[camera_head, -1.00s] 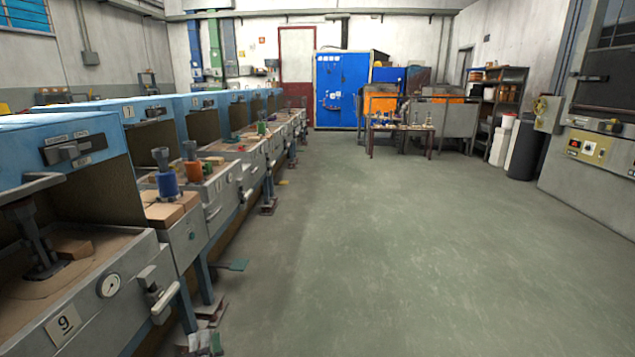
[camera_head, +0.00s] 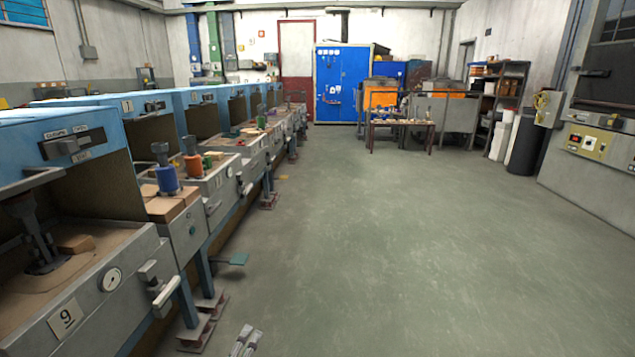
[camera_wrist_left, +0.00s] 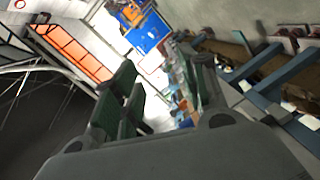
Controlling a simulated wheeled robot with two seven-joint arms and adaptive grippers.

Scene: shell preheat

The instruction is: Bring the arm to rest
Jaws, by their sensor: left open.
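My left gripper (camera_head: 245,338) shows only as two grey fingertips at the bottom edge of the head view, left of centre, over the grey floor and just right of the bench legs. The rest of that arm is out of view there. My right gripper is in neither view.
A row of blue-hooded machine benches (camera_head: 100,295) lines the left. A small table (camera_head: 402,125) and a blue cabinet (camera_head: 335,85) stand at the back. A grey machine (camera_head: 600,170) stands at right. The middle floor (camera_head: 380,240) is clear.

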